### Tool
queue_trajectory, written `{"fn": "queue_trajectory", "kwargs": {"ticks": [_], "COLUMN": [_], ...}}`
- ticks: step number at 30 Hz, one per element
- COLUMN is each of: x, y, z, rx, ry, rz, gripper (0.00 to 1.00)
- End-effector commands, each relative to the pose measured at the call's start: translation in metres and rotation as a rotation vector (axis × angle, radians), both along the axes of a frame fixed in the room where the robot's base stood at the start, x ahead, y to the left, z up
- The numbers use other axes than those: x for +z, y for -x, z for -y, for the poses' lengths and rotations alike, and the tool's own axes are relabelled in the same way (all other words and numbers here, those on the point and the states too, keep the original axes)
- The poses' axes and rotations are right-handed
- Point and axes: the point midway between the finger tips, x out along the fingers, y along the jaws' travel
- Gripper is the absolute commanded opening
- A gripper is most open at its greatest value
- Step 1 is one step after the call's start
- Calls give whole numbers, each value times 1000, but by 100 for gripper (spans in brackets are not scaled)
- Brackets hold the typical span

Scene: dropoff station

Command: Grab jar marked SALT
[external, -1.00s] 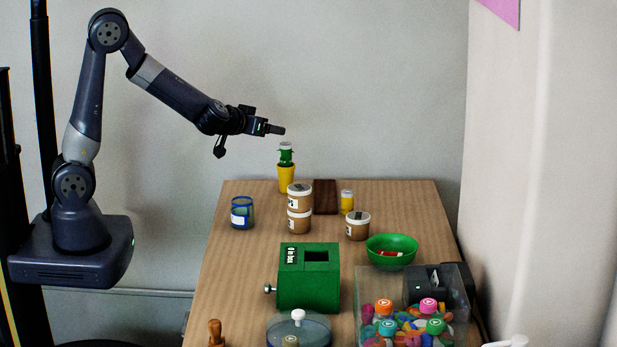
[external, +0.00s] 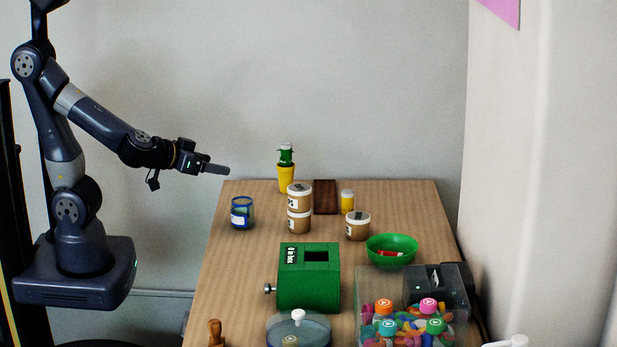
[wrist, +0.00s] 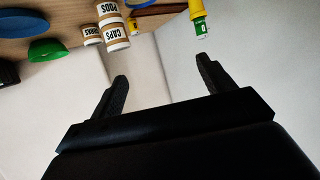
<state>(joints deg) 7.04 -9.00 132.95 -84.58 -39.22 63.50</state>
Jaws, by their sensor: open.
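My gripper (external: 220,170) is open and empty, left of the table's back left corner in the external view. Its two spread fingers show in the wrist view (wrist: 162,69) with nothing between them. I cannot read SALT on any jar. A stack of two brown jars with white lids (external: 299,222) stands at the back of the table; the wrist view shows labels CAPS (wrist: 116,39) and PODS (wrist: 107,10). Another brown jar (external: 357,228) stands to their right, its label unclear. A blue-rimmed jar (external: 242,214) with an unreadable white label stands at the left edge.
A yellow cup holding a green bottle (external: 286,178), a small yellow jar (external: 347,202) and a dark brown block (external: 325,196) stand at the back. A green bowl (external: 392,250), green box (external: 310,285) and clear bin (external: 375,300) fill the front right. The table's left strip (external: 235,270) is mostly clear.

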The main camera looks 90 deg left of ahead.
Motion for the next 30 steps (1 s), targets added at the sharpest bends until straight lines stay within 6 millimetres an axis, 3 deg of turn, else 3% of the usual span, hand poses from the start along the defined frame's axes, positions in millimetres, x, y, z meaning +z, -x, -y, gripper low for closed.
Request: {"fn": "queue_trajectory", "kwargs": {"ticks": [8,16,25,30], "x": [-39,-92,-113,-122], "y": [1,1,-2,-17], "z": [0,0,-2,-12], "rx": [-2,-3,0,4], "ry": [-2,-1,1,1], "rz": [-9,-12,0,2], "gripper": [77,77,77,77]}}
